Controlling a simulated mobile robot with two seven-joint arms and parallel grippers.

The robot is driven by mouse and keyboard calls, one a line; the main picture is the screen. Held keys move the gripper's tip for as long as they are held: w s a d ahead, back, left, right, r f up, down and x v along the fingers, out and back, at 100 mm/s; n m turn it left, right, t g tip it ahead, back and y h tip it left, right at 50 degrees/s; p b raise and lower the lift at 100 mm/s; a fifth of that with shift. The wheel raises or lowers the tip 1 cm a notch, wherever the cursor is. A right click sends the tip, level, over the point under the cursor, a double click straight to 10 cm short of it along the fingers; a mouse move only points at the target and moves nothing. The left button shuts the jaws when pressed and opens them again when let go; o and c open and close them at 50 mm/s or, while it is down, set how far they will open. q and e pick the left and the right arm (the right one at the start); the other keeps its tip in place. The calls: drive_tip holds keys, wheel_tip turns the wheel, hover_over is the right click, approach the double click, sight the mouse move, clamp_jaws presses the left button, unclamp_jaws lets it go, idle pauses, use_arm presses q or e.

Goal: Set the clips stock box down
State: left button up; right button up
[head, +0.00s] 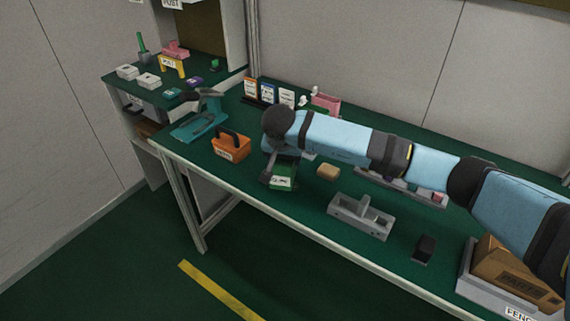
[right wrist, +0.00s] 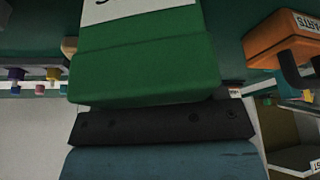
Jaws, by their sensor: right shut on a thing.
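A green box with a white label, the clips stock box by its look (head: 283,178), is at my right gripper (head: 279,163) over the workbench, near its front edge. The label is too small to read. My right gripper is shut on the box; the arm hides part of the grip. In the right wrist view the green box (right wrist: 145,68) fills the upper middle, close against the dark gripper part. I cannot tell whether its underside touches the green bench top (head: 300,206). My left gripper is not in view.
An orange box with a dark handle (head: 230,148) stands left of the green box. A tan block (head: 328,172) and a grey tray with an upright divider (head: 361,216) are to the right. A teal tool (head: 202,120) and upright cards (head: 268,92) stand behind. Bare bench lies in front.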

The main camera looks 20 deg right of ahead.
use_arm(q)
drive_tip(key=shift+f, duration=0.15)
use_arm(e)
drive_tip(key=shift+f, duration=1.25)
drive_tip(key=shift+f, duration=0.2)
drive_tip(key=o, duration=1.2)
drive_tip(key=shift+r, duration=0.1)
drive_tip(key=shift+r, duration=0.25)
drive_tip(key=p+v, duration=0.1)
drive_tip(key=v, duration=1)
drive_tip(key=shift+s+a+r, duration=0.1)
drive_tip(key=shift+s+r, duration=0.1)
drive_tip(key=shift+r, duration=0.15)
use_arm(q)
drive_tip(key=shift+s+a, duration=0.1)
